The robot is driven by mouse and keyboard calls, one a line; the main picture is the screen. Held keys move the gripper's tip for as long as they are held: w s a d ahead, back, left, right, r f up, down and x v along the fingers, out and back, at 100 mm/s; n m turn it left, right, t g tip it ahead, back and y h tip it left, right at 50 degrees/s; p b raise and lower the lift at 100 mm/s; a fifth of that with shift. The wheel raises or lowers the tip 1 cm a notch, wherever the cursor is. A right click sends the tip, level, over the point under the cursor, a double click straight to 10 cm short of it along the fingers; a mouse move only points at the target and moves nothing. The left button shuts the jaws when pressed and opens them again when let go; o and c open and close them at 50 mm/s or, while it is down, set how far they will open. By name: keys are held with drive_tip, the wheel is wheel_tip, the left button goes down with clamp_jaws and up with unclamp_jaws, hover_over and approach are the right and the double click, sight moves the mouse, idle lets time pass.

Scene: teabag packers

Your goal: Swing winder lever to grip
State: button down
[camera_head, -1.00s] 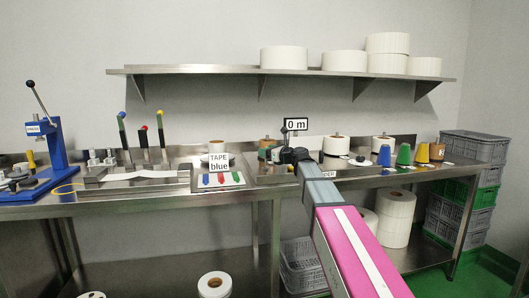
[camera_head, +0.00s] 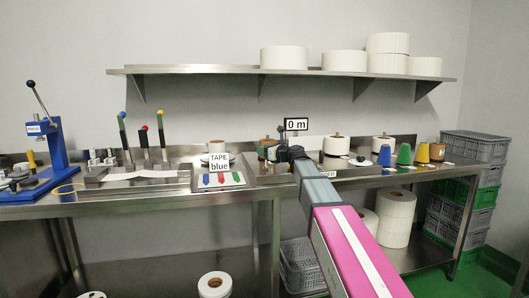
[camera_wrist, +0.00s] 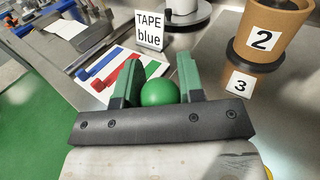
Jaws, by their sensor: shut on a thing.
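My gripper (camera_wrist: 157,76) is shut on the round green knob (camera_wrist: 160,93) of the winder lever, with one green finger on each side of it in the wrist view. The lever's shaft is hidden. In the head view my gripper (camera_head: 275,154) is at the winder, below the "0 m" display (camera_head: 296,124), and my arm hides much of that spot. A brown core (camera_wrist: 273,28) labelled 2 stands at the upper right of the wrist view, with a label 3 (camera_wrist: 240,84) in front of it.
The "TAPE blue" sign (camera_head: 219,163) stands by a board with blue, red and green strips (camera_head: 220,180). Three upright levers (camera_head: 143,140) rise farther left. A white roll (camera_head: 337,146) and coloured cones (camera_head: 404,155) stand to the right. A shelf (camera_head: 230,70) runs above.

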drive_tip(key=shift+w+a+f+m+g+h, duration=0.1)
drive_tip(key=shift+w+a+m+g+h, duration=0.35)
drive_tip(key=shift+w, duration=0.75)
drive_tip(key=shift+w+a+f+m+g+h, duration=0.1)
drive_tip(key=shift+w+a+m+g+h, duration=0.1)
drive_tip(key=shift+w+m+g+h, duration=0.75)
drive_tip(key=shift+w+a+f+g+h, duration=0.1)
drive_tip(key=shift+w+a+g, duration=0.3)
drive_tip(key=shift+w, duration=1.05)
drive_tip(key=shift+w+a+f, duration=0.15)
drive_tip(key=shift+w+f, duration=0.25)
drive_tip(key=shift+w, duration=0.2)
drive_tip(key=shift+f, duration=0.1)
drive_tip(key=c, duration=0.8)
unclamp_jaws()
drive_tip(key=shift+o, duration=0.2)
